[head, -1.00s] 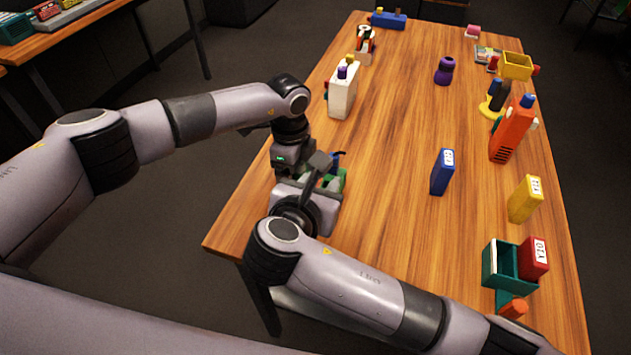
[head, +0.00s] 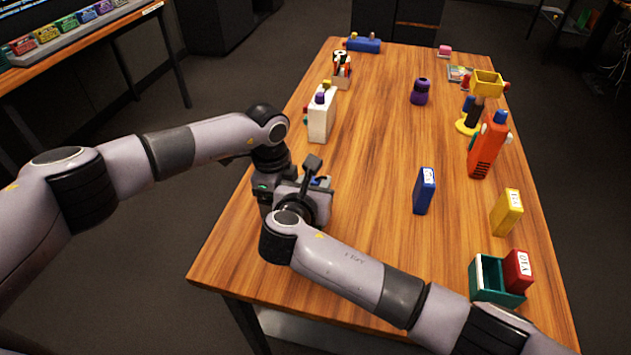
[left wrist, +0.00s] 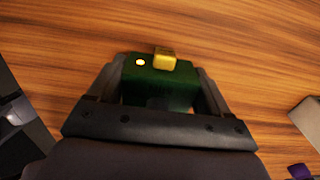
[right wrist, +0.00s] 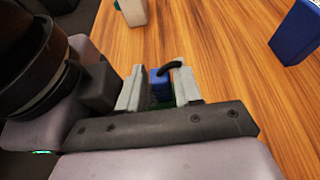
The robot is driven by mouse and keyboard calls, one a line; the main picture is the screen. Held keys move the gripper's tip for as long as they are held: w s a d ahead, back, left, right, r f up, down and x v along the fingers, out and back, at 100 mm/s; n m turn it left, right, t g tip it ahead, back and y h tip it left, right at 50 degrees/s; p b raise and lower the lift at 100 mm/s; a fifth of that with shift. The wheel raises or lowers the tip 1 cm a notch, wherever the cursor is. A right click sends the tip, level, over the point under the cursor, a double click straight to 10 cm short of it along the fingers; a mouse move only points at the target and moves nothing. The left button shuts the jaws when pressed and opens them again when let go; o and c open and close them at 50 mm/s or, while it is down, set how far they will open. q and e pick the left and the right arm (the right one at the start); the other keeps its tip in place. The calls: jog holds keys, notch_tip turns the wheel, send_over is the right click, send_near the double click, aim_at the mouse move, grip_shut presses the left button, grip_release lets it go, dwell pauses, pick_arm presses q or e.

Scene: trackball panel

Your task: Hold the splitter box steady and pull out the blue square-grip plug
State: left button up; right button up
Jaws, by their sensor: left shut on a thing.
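The splitter box is green with a lit amber lamp. In the left wrist view the box (left wrist: 160,88) sits between the fingers of my left gripper (left wrist: 160,95), which is shut on it. A yellow plug (left wrist: 164,60) stands at its far edge. In the right wrist view the blue square-grip plug (right wrist: 159,82), with a black cable curving from it, stands between the fingers of my right gripper (right wrist: 159,90). Those fingers look open, with a narrow gap on each side of the plug. In the head view my right wrist hides most of the box and my left gripper.
A white box (head: 320,122) stands behind the grippers. A blue upright box (head: 424,190) is to their right, with a yellow box (head: 506,212) and a green bin (head: 487,279) farther right. The wooden table (head: 375,150) is clear between them.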

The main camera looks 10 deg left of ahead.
jog(key=shift+w+f, duration=0.15)
jog(key=shift+w, duration=0.25)
grip_shut()
jog(key=shift+c, duration=2.4)
grip_release()
grip_shut()
jog(key=shift+r, duration=0.25)
jog(key=shift+r, duration=1.1)
